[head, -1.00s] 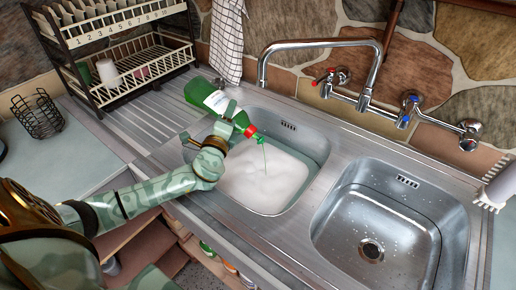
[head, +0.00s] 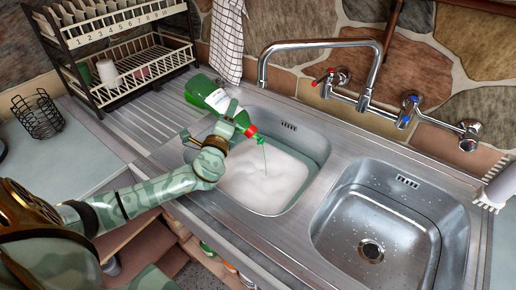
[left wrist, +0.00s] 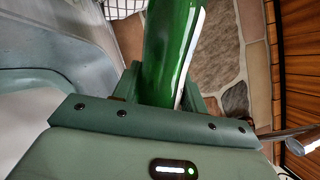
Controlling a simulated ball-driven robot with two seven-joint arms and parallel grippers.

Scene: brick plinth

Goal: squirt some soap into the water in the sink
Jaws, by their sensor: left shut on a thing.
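A green soap bottle (head: 206,92) with a white label and a red cap is tilted, its nozzle pointing down to the right over the left sink basin (head: 310,146). A thin green stream (head: 265,158) runs from the nozzle down to white foam (head: 262,184) in that basin. My left gripper (head: 229,122) is shut on the bottle near its cap end. In the left wrist view the green bottle (left wrist: 168,50) stands between the fingers. The water's surface is mostly hidden by foam. My right gripper is not in view.
The right basin (head: 345,225) is empty but for droplets. A chrome tap (head: 375,70) arches behind the basins. A dish rack (head: 125,65) with plates and a cup stands back left, near a wire basket (head: 38,116). A checked towel (head: 227,40) hangs behind the bottle.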

